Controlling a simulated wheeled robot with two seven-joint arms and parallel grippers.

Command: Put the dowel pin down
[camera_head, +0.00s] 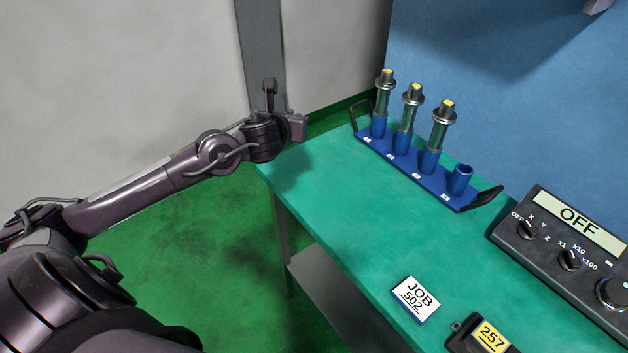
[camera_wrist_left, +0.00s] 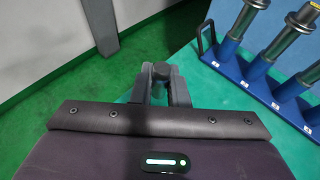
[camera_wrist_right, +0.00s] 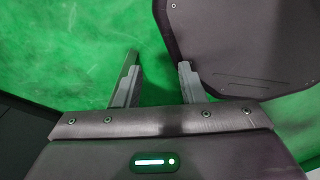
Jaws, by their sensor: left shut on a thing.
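My left gripper (camera_head: 270,88) is beyond the far left end of the green-topped table (camera_head: 335,215) in the head view. In the left wrist view its fingers (camera_wrist_left: 160,80) are close together and shut on a small dark grey piece, the dowel pin (camera_wrist_left: 161,69). The fingers hide most of the pin, and I cannot make it out in the head view. My right gripper (camera_wrist_right: 158,82) shows only in the right wrist view. It is open and empty, over green floor.
A blue rack (camera_head: 430,186) with black handles stands at the back of the table, holding three metal holders and one empty socket. A JOB 502 card (camera_head: 416,298), a 257 display (camera_head: 490,337) and a control box (camera_head: 570,250) lie nearer. The table's middle is clear.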

